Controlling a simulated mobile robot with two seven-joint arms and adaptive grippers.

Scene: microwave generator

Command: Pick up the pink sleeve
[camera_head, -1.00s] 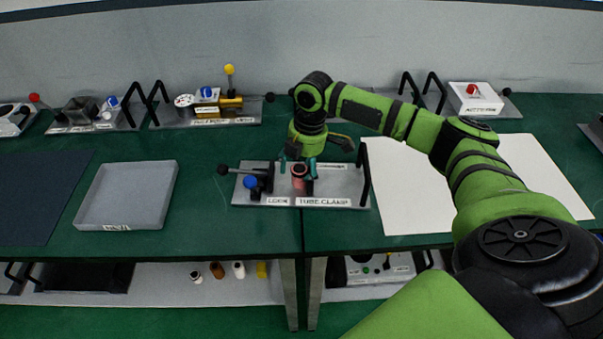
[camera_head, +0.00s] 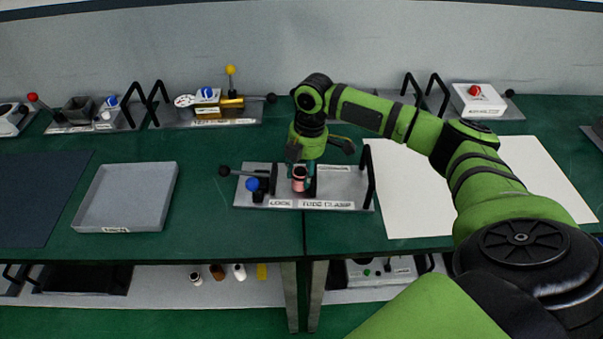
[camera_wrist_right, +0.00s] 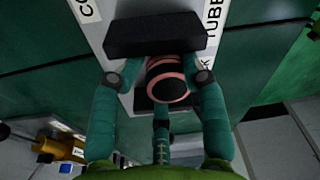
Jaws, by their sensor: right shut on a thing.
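The pink sleeve (camera_head: 299,180) is a short pink cylinder with a dark top, standing at the tube clamp plate (camera_head: 340,188) in the head view. In the right wrist view the sleeve (camera_wrist_right: 167,88) shows pink and black bands. My right gripper (camera_head: 305,176) reaches down from above, with its teal fingers around the sleeve. It is shut on the sleeve; the exact contact is partly hidden. In the right wrist view the fingers (camera_wrist_right: 162,82) come in on both sides, with a black bar (camera_wrist_right: 155,34) just beyond. My left gripper is not in view.
A blue knob (camera_head: 252,184) and a black-tipped lever (camera_head: 224,171) stand left of the sleeve, and a black handle (camera_head: 369,175) stands at the right. An empty grey tray (camera_head: 128,196) lies farther left. A white sheet (camera_head: 410,210) lies on the right table.

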